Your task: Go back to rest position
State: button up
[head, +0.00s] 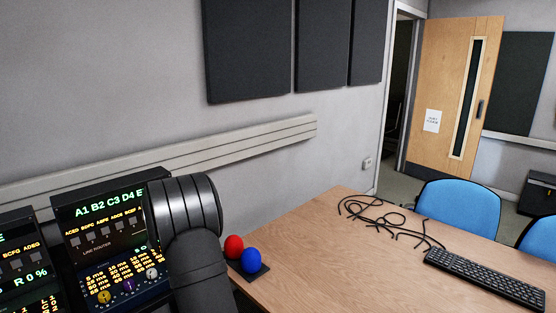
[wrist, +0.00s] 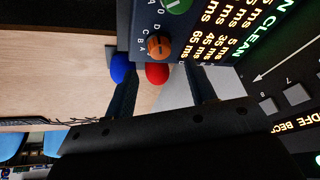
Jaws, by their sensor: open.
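My gripper (wrist: 163,80) shows in the wrist view with its two dark fingers spread apart and nothing held between them. It is close to the front of a rack panel (wrist: 205,30) with lit text and round knobs. In the head view my dark arm stands in front of the same panel (head: 110,235), and the gripper is hidden. A red ball (head: 234,246) and a blue ball (head: 251,260) sit on a small dark base on the table. In the wrist view the red ball (wrist: 157,73) appears between the fingers, farther off, with the blue ball (wrist: 121,67) beside it.
The wooden table (head: 320,265) has clear room in its middle. Tangled black cables (head: 385,215) lie near its far edge. A black keyboard (head: 485,278) is at the right. Blue chairs (head: 458,207) stand behind the table. A second panel (head: 25,265) is at the far left.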

jog(key=x, duration=0.5)
jog(key=shift+f, duration=0.3)
jog(key=shift+r, duration=0.1)
jog(key=v, duration=1.8)
jog(key=x, duration=1.7)
jog(key=shift+w+f, duration=0.15)
jog(key=shift+f, duration=0.2)
jog(key=shift+w+f, duration=0.15)
jog(key=shift+f, duration=0.05)
jog(key=shift+d+n+y, duration=0.1)
jog(key=shift+n+y, duration=0.45)
jog(key=shift+n, duration=0.75)
jog(key=shift+d+n+y, duration=0.1)
jog(key=shift+n+y, duration=0.45)
jog(key=shift+n, duration=0.75)
jog(key=shift+w+d+n+g+y, duration=0.1)
jog(key=shift+n+g+y, duration=0.35)
jog(key=shift+n, duration=1.1)
jog(key=shift+d+n+g+y, duration=0.1)
jog(key=shift+n+g+y, duration=0.35)
jog(key=shift+n, duration=1.1)
jog(key=shift+r, duration=0.4)
